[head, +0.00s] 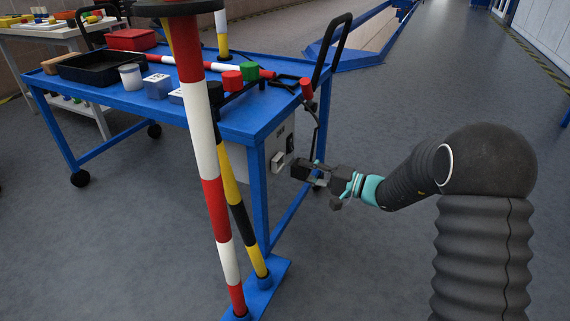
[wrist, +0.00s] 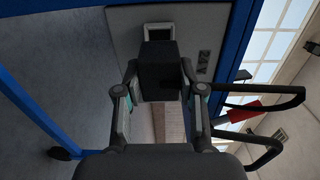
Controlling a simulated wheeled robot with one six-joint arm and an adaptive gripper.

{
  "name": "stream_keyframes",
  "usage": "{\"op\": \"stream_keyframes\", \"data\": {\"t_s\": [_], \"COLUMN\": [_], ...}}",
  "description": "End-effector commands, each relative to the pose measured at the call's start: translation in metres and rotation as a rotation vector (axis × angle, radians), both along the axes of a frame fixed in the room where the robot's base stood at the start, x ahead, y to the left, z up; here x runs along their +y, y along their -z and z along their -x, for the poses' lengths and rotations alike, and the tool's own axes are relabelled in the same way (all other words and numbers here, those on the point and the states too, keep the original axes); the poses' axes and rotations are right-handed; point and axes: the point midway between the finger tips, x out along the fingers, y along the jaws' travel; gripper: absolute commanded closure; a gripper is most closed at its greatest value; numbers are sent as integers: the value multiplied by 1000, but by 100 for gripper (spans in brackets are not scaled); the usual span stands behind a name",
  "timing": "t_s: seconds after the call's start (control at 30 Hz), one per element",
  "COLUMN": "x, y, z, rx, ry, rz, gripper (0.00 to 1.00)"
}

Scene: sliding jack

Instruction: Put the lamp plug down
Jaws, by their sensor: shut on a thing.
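My gripper (head: 318,174) is beside the right end of the blue trolley, below its top. In the wrist view my gripper (wrist: 158,88) has a finger on each side of a dark block, the lamp plug (wrist: 160,68), and is shut on it. The plug also shows as a black block (head: 301,168) at the gripper's tip in the head view. Beyond the plug in the wrist view is a pale-framed socket (wrist: 158,31) on a grey panel (wrist: 203,35). I cannot tell whether the plug touches the socket.
The blue trolley (head: 258,118) carries a black tray (head: 102,67), a white jar (head: 131,77), and red and green blocks. A red-and-white striped pole (head: 205,140) and a yellow-and-black pole (head: 236,205) stand in front. A dark cable (head: 315,130) hangs above my gripper. Floor at right is clear.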

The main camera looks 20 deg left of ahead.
Motion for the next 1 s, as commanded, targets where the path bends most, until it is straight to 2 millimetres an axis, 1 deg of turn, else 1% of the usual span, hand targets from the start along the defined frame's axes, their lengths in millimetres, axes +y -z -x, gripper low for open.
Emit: {"op": "stream_keyframes", "data": {"t_s": [0.43,0.57,0.63,0.67,0.77,0.87,0.97,1.0], "x": [0,-1,-4,-9,-31,-62,-98,-115], "y": [-1,0,9,13,25,37,50,54], "z": [1,12,18,19,17,12,7,5], "rx": [-1,2,5,6,6,8,9,8], "ry": [-3,-29,-39,-37,-14,25,80,106], "rz": [0,0,1,1,2,0,0,-1], "gripper": [100,100,100,100,100,100,100,100]}}
